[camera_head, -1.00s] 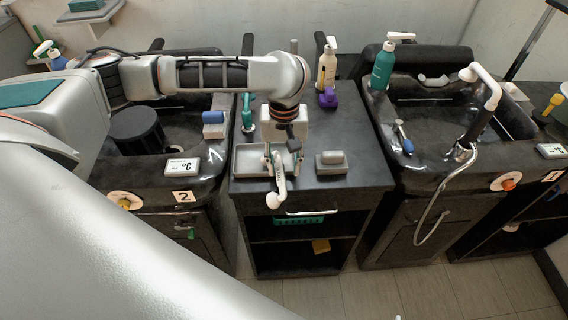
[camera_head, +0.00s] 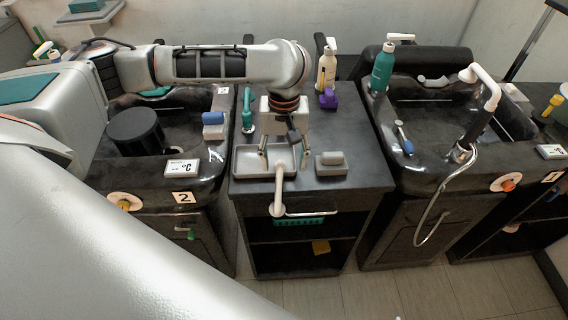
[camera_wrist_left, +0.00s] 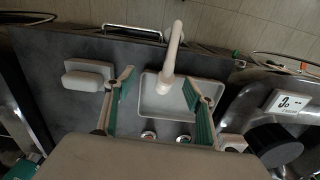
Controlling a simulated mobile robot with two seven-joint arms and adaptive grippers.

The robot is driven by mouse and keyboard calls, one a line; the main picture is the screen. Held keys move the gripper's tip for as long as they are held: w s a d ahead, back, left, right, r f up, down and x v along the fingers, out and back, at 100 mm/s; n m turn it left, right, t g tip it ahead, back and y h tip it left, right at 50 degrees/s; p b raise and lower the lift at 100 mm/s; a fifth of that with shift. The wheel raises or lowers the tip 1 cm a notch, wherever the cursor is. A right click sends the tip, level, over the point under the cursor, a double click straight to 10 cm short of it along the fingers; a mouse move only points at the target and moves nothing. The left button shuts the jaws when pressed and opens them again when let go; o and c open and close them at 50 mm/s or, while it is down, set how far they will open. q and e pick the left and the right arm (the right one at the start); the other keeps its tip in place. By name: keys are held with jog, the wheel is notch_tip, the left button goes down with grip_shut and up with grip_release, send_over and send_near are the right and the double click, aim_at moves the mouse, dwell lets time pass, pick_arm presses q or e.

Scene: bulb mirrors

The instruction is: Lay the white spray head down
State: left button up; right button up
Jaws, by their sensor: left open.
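The white spray head (camera_head: 278,191) lies with its handle end over the grey tray (camera_head: 240,160) on the dark cart top. Its other end reaches past the tray's front rim toward the cart's front edge. In the left wrist view the spray head (camera_wrist_left: 173,55) is in plain sight, with its lower end over the tray (camera_wrist_left: 211,88). My left gripper (camera_head: 284,155) is open above the tray. In the wrist view its teal-padded fingers (camera_wrist_left: 158,92) are spread wide, apart from the spray head on both sides. My right gripper is not in view.
A grey block (camera_head: 331,164) sits right of the tray. A cream spray bottle (camera_head: 327,70), a purple object (camera_head: 328,98) and a teal bottle (camera_head: 382,68) stand farther back. Dark basins flank the cart. The cart top's right side is clear.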

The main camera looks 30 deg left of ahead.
pick_arm(q)
jog(key=shift+r, duration=2.3)
jog(key=shift+f, duration=0.1)
